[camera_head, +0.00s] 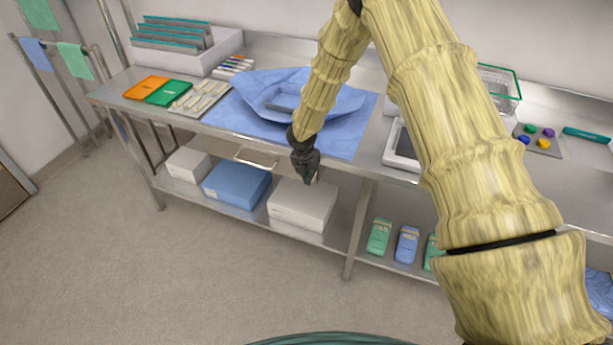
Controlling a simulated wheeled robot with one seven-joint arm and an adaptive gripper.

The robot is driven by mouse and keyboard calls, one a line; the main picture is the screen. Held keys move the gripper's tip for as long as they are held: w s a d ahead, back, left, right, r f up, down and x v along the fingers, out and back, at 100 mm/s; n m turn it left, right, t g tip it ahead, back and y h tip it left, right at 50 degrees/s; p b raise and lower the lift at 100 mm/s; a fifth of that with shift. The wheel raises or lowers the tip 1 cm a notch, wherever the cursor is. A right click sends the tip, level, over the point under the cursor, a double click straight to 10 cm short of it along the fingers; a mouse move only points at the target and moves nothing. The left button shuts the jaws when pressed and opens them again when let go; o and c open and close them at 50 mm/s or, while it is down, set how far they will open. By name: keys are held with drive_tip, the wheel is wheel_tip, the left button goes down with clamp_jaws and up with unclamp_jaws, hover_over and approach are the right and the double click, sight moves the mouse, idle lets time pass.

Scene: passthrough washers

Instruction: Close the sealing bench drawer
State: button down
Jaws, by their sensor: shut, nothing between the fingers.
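The sealing bench (360,168) is a long steel table along the wall with a shelf below. Its drawer (240,153) shows under the front edge, with a bar handle on its front. My gripper (309,177) is dark, points down and is shut with nothing in it. It appears just to the right of the drawer handle, in front of the bench's edge. My arm hides the drawer's right end. I cannot tell from this view how far the drawer stands out, or whether the gripper touches it.
A blue wrap (345,140) with a tray lies on the bench top. Orange (147,87) and green folders lie at left, a white-framed device (400,148) at right. Boxes (300,205) and packets (379,236) fill the lower shelf. The floor (180,270) in front is clear.

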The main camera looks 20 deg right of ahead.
drive_tip(key=shift+w+d+r, duration=0.1)
drive_tip(key=shift+w+r, duration=0.1)
drive_tip(key=shift+w, duration=0.05)
drive_tip(key=s+a+r+b, duration=0.2)
drive_tip(key=s+a+r, duration=0.2)
drive_tip(key=r, duration=0.5)
drive_tip(key=shift+s+a+r, duration=0.15)
drive_tip(key=shift+s+a, duration=0.05)
drive_tip(key=shift+s, duration=0.5)
drive_tip(key=s+a+f+m+g+y, duration=0.1)
drive_tip(key=s+a+f+m+y, duration=0.15)
drive_tip(key=s+f+m, duration=0.75)
drive_tip(key=s+a+f+m+g+y, duration=0.1)
drive_tip(key=s+a+f+m, duration=0.2)
drive_tip(key=s+f, duration=0.8)
drive_tip(key=s+d+f+m+h, duration=0.1)
drive_tip(key=s+d+m, duration=0.2)
drive_tip(key=s+m, duration=0.4)
drive_tip(key=s+d+f+m, duration=0.1)
drive_tip(key=s+d+m, duration=0.2)
drive_tip(key=s+m, duration=0.5)
drive_tip(key=s, duration=0.9)
drive_tip(key=shift+f+h, duration=0.25)
drive_tip(key=shift+h, duration=0.1)
